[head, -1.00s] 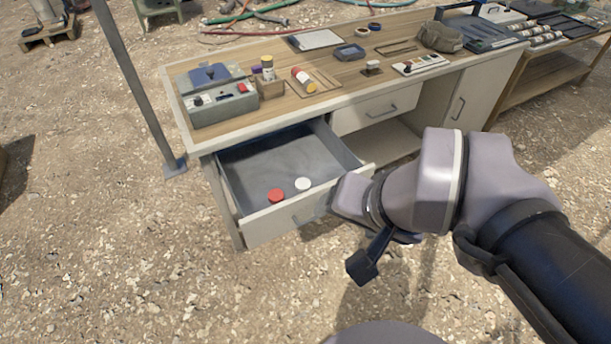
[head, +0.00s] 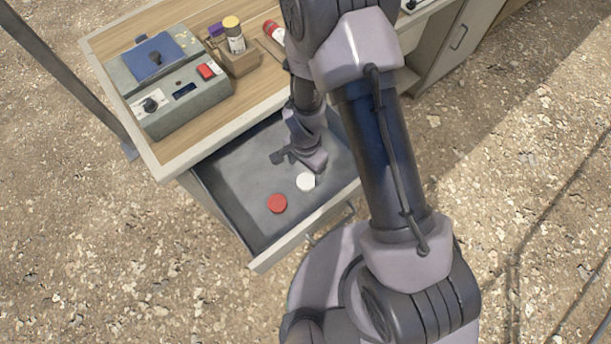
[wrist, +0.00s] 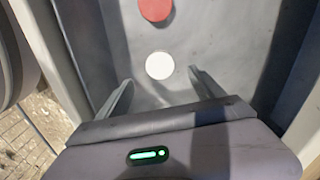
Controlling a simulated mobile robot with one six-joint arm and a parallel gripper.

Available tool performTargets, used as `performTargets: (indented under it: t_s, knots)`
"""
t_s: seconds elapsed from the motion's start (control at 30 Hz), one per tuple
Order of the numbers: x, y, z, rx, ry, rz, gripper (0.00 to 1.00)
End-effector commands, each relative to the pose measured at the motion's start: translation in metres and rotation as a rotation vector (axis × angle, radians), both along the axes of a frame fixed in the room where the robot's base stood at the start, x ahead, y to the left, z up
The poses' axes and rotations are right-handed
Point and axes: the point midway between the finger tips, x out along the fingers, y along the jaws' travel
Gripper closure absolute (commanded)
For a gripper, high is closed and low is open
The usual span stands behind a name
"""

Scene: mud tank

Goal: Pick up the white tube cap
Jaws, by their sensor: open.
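The white tube cap (head: 306,181) is a small round disc lying flat on the floor of the open grey drawer (head: 228,175). In the wrist view the white cap (wrist: 160,65) lies just ahead of my gripper (wrist: 160,88), roughly centred between its two spread fingers. The fingers are open with nothing between their tips that I can see held. In the head view my gripper (head: 299,158) hangs over the drawer, just behind the white cap. A red cap (head: 277,204) lies to the left and nearer the drawer front; it also shows in the wrist view (wrist: 155,8).
The drawer front (head: 300,234) and side walls bound the space around the caps. On the bench stand a grey device (head: 168,85) with a red switch and a small wooden holder (head: 235,61) with capped tubes. A metal pole (head: 68,75) stands at the left.

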Motion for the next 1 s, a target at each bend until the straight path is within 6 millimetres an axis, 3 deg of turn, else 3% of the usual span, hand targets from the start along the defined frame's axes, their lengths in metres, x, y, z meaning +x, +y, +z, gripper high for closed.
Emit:
performTargets:
  t_s: [0.03, 0.27, 0.5, 0.7, 1.0]
  knots:
    - [-0.001, 0.000, -0.015, -0.001, 0.003, 0.000, 0.22]
    - [-0.001, 0.000, -0.037, 0.000, 0.001, -0.001, 0.22]
    - [-0.002, -0.001, -0.082, -0.001, 0.002, -0.001, 0.22]
    - [-0.001, -0.001, -0.080, 0.000, 0.000, -0.001, 0.22]
    - [-0.001, -0.001, -0.080, 0.000, 0.000, -0.001, 0.81]
